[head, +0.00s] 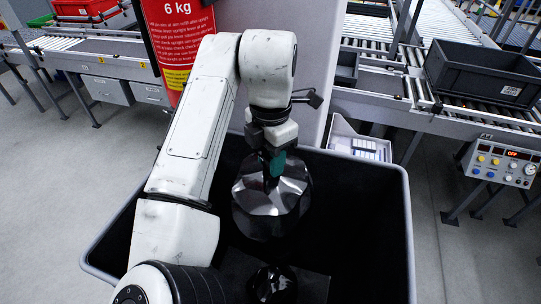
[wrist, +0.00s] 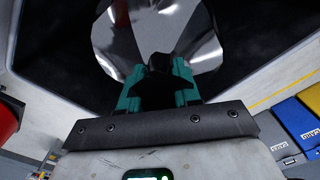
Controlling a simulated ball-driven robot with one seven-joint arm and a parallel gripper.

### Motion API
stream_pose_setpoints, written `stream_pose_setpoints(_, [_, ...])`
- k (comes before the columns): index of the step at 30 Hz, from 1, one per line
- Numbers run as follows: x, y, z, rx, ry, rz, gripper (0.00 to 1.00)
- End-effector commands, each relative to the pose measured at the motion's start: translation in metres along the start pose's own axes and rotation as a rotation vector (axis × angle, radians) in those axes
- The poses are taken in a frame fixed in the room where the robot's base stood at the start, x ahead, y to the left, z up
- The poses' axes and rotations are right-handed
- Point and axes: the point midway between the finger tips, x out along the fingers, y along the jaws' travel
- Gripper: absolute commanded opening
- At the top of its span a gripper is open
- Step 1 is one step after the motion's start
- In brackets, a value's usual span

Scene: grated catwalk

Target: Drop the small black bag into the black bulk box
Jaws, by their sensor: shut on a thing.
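The small black bag (head: 268,205) is a shiny, crumpled dark bundle in the head view. It hangs from my gripper (head: 272,165), which is shut on its top. The wrist view shows the bag (wrist: 140,35) just beyond the teal fingers of my gripper (wrist: 158,85). The black bulk box (head: 405,235) is large with a grey rim, and the bag is over its opening. How far the bag is above the box floor is hard to tell. A second shiny dark bundle (head: 272,284) shows lower down inside the box.
Roller conveyors run behind on both sides, with a grey crate (head: 490,75) at right. A control panel (head: 502,165) stands right of the box. Grey floor is clear at left.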

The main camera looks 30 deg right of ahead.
Motion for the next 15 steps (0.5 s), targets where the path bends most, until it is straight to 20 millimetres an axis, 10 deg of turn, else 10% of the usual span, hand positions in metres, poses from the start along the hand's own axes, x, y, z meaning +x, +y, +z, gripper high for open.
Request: stream_pose_setpoints(15, [0.013, 0.0004, -0.0002, -0.001, -0.001, 0.002, 0.0])
